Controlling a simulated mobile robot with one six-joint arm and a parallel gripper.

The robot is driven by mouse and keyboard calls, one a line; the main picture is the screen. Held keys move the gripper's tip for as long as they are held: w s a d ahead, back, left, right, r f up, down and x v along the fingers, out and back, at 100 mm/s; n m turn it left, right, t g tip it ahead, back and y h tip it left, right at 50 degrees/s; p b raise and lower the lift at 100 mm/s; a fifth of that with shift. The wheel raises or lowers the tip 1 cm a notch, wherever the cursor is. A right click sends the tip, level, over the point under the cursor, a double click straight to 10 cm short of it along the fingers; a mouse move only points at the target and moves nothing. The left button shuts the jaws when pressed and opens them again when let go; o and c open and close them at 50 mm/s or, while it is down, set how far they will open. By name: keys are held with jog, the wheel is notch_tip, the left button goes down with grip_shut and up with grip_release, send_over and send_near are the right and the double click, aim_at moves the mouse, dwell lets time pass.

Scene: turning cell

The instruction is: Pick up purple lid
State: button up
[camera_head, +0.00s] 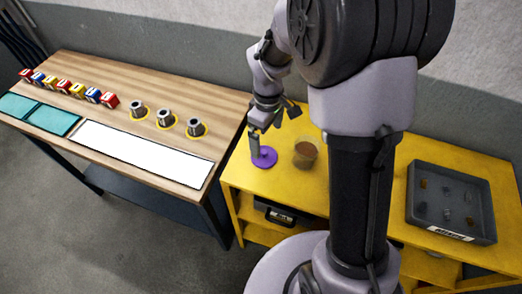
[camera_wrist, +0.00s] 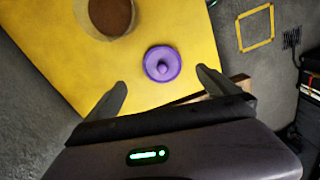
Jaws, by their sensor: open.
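The purple lid (camera_head: 265,157) lies flat on the yellow table, near its left front edge. In the wrist view the lid (camera_wrist: 162,64) is a round disc with a small knob in its middle. My gripper (camera_head: 254,142) is at the lid in the head view, with its lower end overlapping the lid's left side. In the wrist view my gripper (camera_wrist: 162,85) is open and empty, with the lid ahead of and between its two spread fingers. I cannot tell the exact height of the fingers above the lid.
A round container with brown contents (camera_head: 305,153) stands just right of the lid on the yellow table (camera_head: 285,190). A grey tray with small parts (camera_head: 450,203) sits at the right. A wooden bench (camera_head: 225,110) with metal parts and coloured blocks stands at the left.

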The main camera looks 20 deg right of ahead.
aim_at(264, 152)
jog(key=f+b, duration=0.1)
jog(key=f, duration=0.1)
jog(key=f+b, duration=0.1)
jog(key=f, duration=0.2)
jog(key=f+b, duration=0.1)
jog(key=f, duration=0.2)
jog(key=shift+a+f, duration=0.25)
jog(key=shift+a, duration=0.05)
jog(key=shift+r, duration=0.15)
jog(key=shift+c, duration=0.9)
jog(key=c, duration=1.2)
jog(key=shift+o, duration=0.2)
